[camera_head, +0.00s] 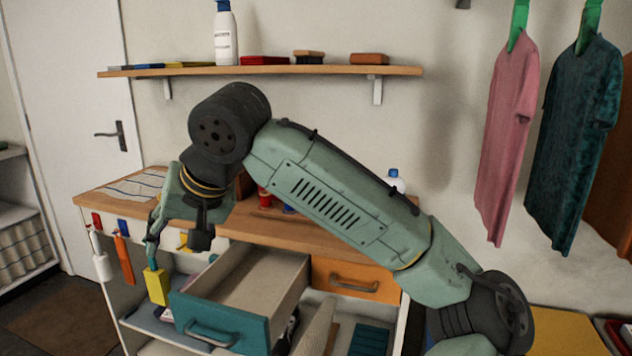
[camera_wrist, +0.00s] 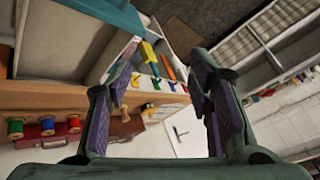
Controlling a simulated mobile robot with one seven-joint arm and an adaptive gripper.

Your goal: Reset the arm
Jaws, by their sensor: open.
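My arm reaches across the head view, bent at a dark joint, with my gripper (camera_wrist: 162,78) hanging at the left end of the wooden worktop (camera_head: 262,228). In the wrist view its two fingers stand wide apart with nothing between them. In the head view the gripper is seen side-on and partly hidden by my own wrist. A teal-fronted drawer (camera_head: 225,322) is pulled out below and to the right of the gripper; the visible part of its inside is empty.
An orange-fronted drawer (camera_head: 355,280) is shut beside the open one. Tools hang at the worktop's left end, including an orange one (camera_head: 124,262). A shelf (camera_head: 300,71) holds a white bottle (camera_head: 226,35) and brushes. A pink shirt (camera_head: 507,130) and a green shirt (camera_head: 570,145) hang right.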

